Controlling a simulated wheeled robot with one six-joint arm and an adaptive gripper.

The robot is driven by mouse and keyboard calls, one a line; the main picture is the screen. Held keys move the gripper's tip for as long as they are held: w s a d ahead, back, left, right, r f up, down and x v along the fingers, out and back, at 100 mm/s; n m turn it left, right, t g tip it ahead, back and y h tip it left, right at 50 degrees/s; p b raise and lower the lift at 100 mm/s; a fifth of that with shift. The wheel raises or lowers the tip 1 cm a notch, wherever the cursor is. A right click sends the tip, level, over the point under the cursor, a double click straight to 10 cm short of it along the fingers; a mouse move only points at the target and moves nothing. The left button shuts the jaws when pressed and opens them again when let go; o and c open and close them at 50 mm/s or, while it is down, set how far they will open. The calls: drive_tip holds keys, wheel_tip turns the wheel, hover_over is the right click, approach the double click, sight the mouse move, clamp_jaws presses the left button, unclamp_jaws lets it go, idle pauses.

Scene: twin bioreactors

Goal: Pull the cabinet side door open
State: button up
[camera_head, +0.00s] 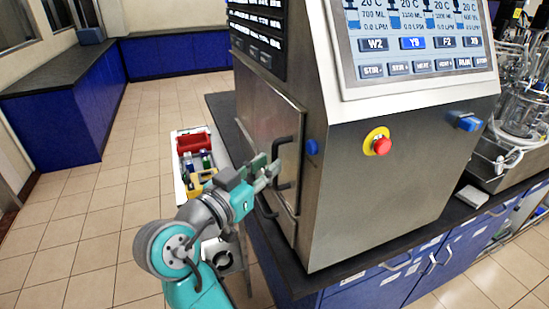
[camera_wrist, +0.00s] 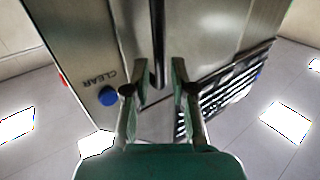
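The cabinet side door (camera_head: 265,118) is a grey metal panel on the left side of the steel cabinet (camera_head: 400,175). It looks shut. Its dark bar handle (camera_head: 287,185) stands out from the panel, partly hidden by my gripper (camera_head: 268,172). In the wrist view, the handle (camera_wrist: 158,35) runs down the middle and ends between the fingertips of my gripper (camera_wrist: 160,72). The two fingers are apart, with a gap on each side of the handle. I see no clear contact with it.
A blue button (camera_head: 312,147) and red emergency stop (camera_head: 378,142) are on the cabinet's front. A side table (camera_head: 181,186) with a red rack (camera_head: 194,142) and bottles stands left of the cabinet. Tiled floor (camera_head: 95,210) is free farther left.

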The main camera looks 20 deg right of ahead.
sight(273, 160)
drive_tip(key=shift+x, duration=1.75)
clamp_jaws()
